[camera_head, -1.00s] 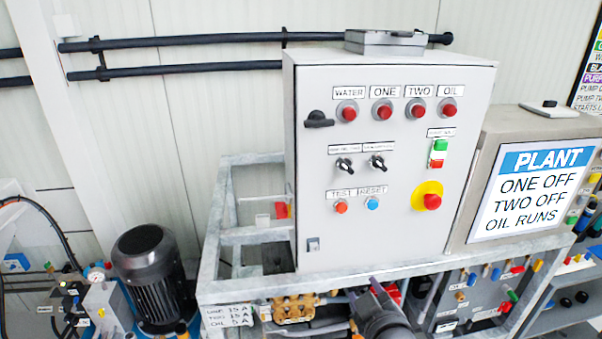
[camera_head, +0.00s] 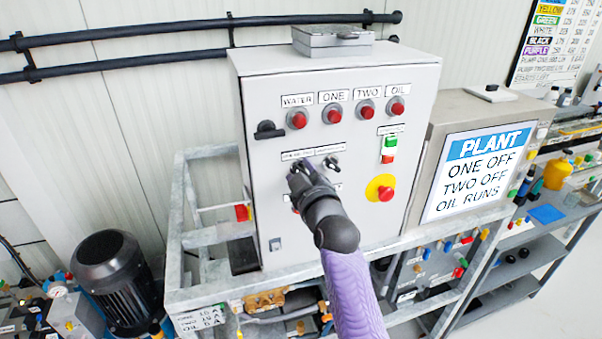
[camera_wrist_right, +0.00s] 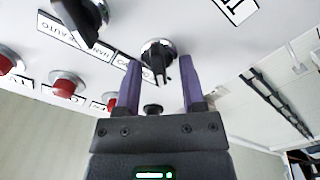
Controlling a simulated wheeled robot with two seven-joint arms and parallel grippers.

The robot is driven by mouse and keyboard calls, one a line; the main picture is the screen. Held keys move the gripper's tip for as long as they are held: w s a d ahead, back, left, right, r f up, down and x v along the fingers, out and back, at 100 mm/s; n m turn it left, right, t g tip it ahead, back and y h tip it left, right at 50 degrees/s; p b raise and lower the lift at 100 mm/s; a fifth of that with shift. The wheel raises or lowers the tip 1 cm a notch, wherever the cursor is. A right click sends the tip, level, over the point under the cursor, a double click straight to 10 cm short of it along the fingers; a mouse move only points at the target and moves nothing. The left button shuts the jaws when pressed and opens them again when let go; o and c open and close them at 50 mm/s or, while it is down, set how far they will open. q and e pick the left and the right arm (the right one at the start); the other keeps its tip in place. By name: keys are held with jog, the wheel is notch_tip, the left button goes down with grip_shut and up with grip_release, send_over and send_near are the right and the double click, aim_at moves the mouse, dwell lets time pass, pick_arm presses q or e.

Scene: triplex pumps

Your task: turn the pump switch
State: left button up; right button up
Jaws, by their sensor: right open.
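The grey pump control box (camera_head: 300,235) carries two black selector switches in its middle row. The right switch (camera_head: 331,163) shows in the head view; the left one is mostly hidden behind my right gripper (camera_head: 300,172). In the wrist view, a black knob on a metal collar, the left switch (camera_wrist_right: 158,57), lies between the two open purple fingers of my right gripper (camera_wrist_right: 158,88). The fingers stand on either side of the knob with visible gaps; I cannot tell how deep they reach. The right switch also shows in the wrist view (camera_wrist_right: 82,18). My left gripper is not in view.
Red lamps (camera_head: 333,114) line the box's top. A red emergency button on yellow (camera_head: 381,187) and a green-red button pair (camera_head: 389,149) are right of the switches. A black handle (camera_head: 268,130) sticks out at left. A PLANT sign (camera_head: 482,170) stands at right.

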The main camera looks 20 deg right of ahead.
grip_shut()
dwell(0.4)
jog(key=shift+d+r+m+p, duration=0.1)
jog(key=shift+m+p, duration=0.85)
jog(key=shift+m, duration=1.15)
jog(key=shift+d+m+p, duration=0.1)
jog(key=shift+m+p, duration=0.85)
jog(key=shift+m, duration=1.15)
grip_release()
